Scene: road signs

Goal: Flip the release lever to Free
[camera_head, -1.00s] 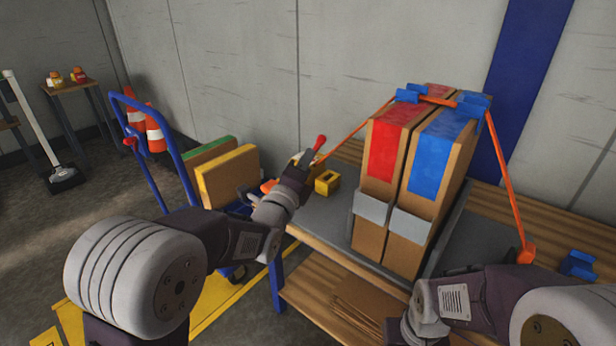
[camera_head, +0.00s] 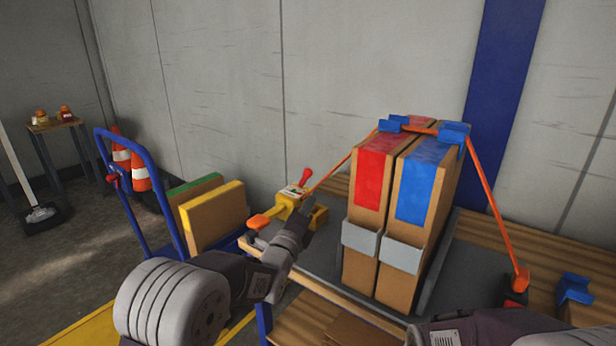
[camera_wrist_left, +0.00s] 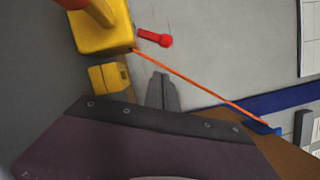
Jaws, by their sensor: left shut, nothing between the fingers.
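The release lever has a red grip (camera_head: 306,175) and rises from a yellow winch body (camera_head: 287,199) at the left end of the workbench. In the left wrist view the red grip (camera_wrist_left: 160,40) points right from the yellow housing (camera_wrist_left: 103,32). An orange strap (camera_head: 340,171) runs from the winch up over two tall boxes. My left gripper (camera_head: 308,203) is shut and empty, just in front of and below the lever, beside the yellow block. It shows in the left wrist view (camera_wrist_left: 160,78) below the red grip, apart from it. My right gripper is out of view; only its arm shows.
Two boxes, with a red label (camera_head: 371,178) and a blue label (camera_head: 420,188), stand upright on the grey mat (camera_head: 316,256). An orange handle (camera_head: 259,221) sticks out left of the winch. A blue trolley (camera_head: 140,185) holds boxes at left.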

